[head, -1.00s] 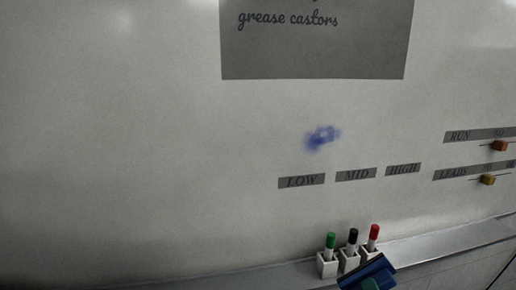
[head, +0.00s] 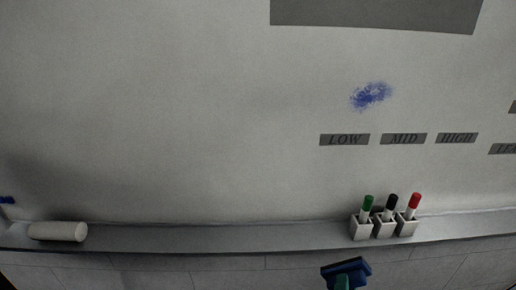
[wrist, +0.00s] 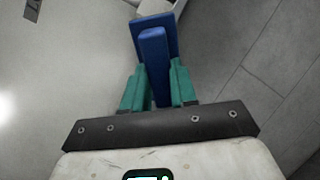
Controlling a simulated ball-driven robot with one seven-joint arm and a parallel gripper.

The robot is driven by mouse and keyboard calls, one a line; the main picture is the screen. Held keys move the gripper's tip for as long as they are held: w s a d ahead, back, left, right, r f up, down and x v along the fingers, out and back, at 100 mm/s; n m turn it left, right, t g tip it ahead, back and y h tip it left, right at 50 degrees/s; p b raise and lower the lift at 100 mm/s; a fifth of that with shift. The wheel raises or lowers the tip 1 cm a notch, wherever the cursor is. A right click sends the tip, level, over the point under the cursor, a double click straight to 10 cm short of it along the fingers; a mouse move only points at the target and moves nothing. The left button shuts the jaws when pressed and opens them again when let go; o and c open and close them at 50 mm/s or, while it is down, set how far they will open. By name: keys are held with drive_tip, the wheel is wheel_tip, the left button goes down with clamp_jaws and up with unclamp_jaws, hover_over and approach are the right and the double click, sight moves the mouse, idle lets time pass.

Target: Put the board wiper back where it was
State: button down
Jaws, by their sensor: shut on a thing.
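The board wiper is a blue block with a blue grip. In the wrist view the wiper (wrist: 152,38) is held by its grip between the teal fingers of my gripper (wrist: 153,82), which is shut on it. In the head view the wiper (head: 350,267) is at the bottom, in front of and below the tray edge, apart from the board. Only a bit of a teal finger (head: 342,283) shows there. The whiteboard tray (head: 230,237) runs along the board's foot. A blue ink smudge (head: 371,96) is on the whiteboard (head: 180,110).
A white roll (head: 58,231) lies on the tray at the left. White holders with green (head: 367,205), black (head: 391,205) and red (head: 413,203) markers stand at the right. A small blue thing (head: 6,200) is cut off at the left edge. The tray between roll and holders is clear.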

wheel_tip(320, 180, down, 4)
drive_tip(key=b, duration=0.3)
drive_tip(key=shift+f, duration=0.1)
drive_tip(key=shift+a, duration=0.1)
idle(0.7)
